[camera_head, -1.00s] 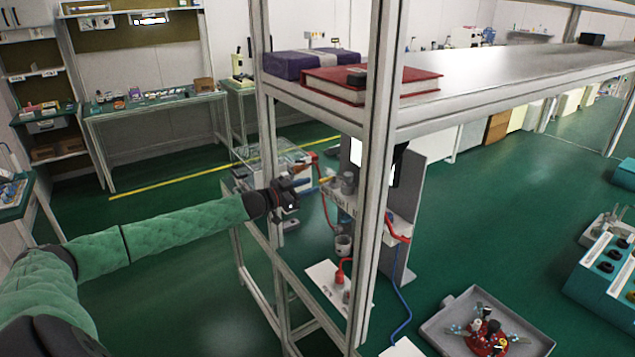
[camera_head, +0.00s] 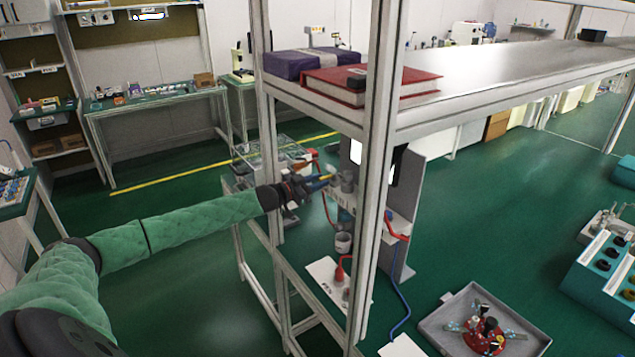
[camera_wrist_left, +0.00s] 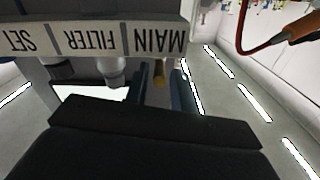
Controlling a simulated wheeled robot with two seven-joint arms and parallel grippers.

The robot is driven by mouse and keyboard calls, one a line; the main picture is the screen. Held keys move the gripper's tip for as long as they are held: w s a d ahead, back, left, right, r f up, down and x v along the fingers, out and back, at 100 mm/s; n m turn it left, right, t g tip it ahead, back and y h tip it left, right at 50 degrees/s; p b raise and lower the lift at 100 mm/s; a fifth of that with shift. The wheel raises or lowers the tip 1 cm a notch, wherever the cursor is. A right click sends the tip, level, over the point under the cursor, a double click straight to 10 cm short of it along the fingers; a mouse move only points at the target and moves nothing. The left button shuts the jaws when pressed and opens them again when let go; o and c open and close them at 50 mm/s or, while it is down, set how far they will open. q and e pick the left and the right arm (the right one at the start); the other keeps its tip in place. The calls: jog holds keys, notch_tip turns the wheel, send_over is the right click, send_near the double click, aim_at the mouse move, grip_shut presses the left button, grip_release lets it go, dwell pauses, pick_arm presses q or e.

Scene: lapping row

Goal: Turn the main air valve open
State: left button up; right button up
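The main air valve's yellow handle (camera_head: 328,178) shows small at the left end of the air unit on the rack. In the left wrist view the yellow handle (camera_wrist_left: 159,74) sits by the upside-down MAIN label (camera_wrist_left: 160,42). My left gripper (camera_head: 320,183) reaches in from the left, with its fingertips at the handle. In the wrist view its two blue fingers (camera_wrist_left: 158,92) are apart, one on each side of the yellow handle. I cannot tell whether either finger touches it. My right gripper is in neither view.
Rack posts (camera_head: 372,190) stand just right of the air unit, below a shelf with a red book (camera_head: 370,83) and a purple box (camera_head: 308,63). A red hose (camera_wrist_left: 262,42) runs near the wrist. A grey tray (camera_head: 455,312) lies lower right.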

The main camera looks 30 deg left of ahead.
pick_arm(q)
grip_shut()
jog(key=shift+r+h, duration=0.1)
jog(key=shift+h, duration=0.2)
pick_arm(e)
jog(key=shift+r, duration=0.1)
pick_arm(q)
jog(key=shift+w, duration=0.1)
jog(key=shift+w+a+m+g+h+p, duration=0.1)
jog(key=shift+a+m+g+h+p, duration=0.2)
jog(key=shift+m+g+h+p, duration=0.35)
jog(key=shift+o, duration=1.4)
grip_release()
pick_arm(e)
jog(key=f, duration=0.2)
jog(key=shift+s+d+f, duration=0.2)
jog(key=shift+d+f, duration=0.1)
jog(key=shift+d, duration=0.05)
